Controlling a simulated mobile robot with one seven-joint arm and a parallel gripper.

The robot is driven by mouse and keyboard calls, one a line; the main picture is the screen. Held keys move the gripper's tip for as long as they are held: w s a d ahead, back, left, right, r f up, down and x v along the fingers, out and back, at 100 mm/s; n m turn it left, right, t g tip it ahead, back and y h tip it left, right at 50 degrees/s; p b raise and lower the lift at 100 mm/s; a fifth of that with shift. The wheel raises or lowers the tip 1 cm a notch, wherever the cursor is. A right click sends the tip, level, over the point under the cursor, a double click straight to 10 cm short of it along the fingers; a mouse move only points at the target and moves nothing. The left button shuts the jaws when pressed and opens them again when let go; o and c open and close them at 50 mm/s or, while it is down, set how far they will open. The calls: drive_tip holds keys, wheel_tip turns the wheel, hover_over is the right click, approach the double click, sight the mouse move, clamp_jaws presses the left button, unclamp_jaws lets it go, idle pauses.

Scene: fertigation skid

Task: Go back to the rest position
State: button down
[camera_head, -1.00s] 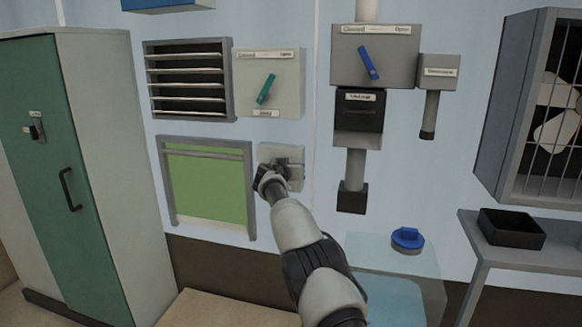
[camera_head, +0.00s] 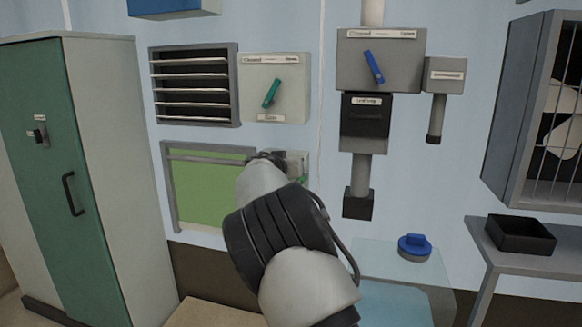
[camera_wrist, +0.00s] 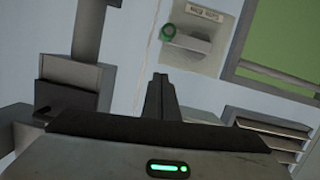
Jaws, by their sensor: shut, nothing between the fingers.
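My gripper (camera_wrist: 158,98) is shut and empty in the wrist view, its fingers together in front of the wall. In the head view my arm hides most of my gripper, in front of the left part of a small pale wall box (camera_head: 297,158). The box also shows in the wrist view (camera_wrist: 205,62), turned about, with a label, a grey protruding part and a green round part (camera_wrist: 168,32). The fingertips look apart from the box in the wrist view.
A grey-green cabinet (camera_head: 45,170) stands at left. A louvre (camera_head: 193,85), a box with a green lever (camera_head: 271,93) and one with a blue lever (camera_head: 374,66) are on the wall. A black tray (camera_head: 520,236) and a blue-capped clear tank (camera_head: 385,256) are at right.

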drive_tip(key=s+d+r+m+g+h, duration=0.1)
drive_tip(key=s+d+r+m+g, duration=0.15)
drive_tip(key=s+d, duration=0.75)
drive_tip(key=s+d+r+m+g, duration=0.1)
drive_tip(key=s+d+g, duration=0.2)
drive_tip(key=s+d, duration=0.7)
drive_tip(key=s+d+f+n+g+y, duration=0.1)
drive_tip(key=s+d, duration=0.2)
drive_tip(key=s, duration=0.4)
drive_tip(key=s+d+g+y, duration=0.1)
drive_tip(key=s+d, duration=0.1)
drive_tip(key=s, duration=0.5)
drive_tip(key=s+a+f+n+g+y, duration=0.1)
drive_tip(key=s+a+f, duration=0.15)
drive_tip(key=s, duration=0.55)
drive_tip(key=s+a+f+n+y, duration=0.1)
drive_tip(key=s+f, duration=0.2)
drive_tip(key=s, duration=0.4)
drive_tip(key=s+a+f+n+g, duration=0.1)
drive_tip(key=s+f+n, duration=0.1)
drive_tip(key=s, duration=0.6)
wheel_tip(320, 180, up, 28)
drive_tip(key=p, duration=2.8)
drive_tip(key=shift+w, duration=0.45)
drive_tip(key=shift+f, duration=0.1)
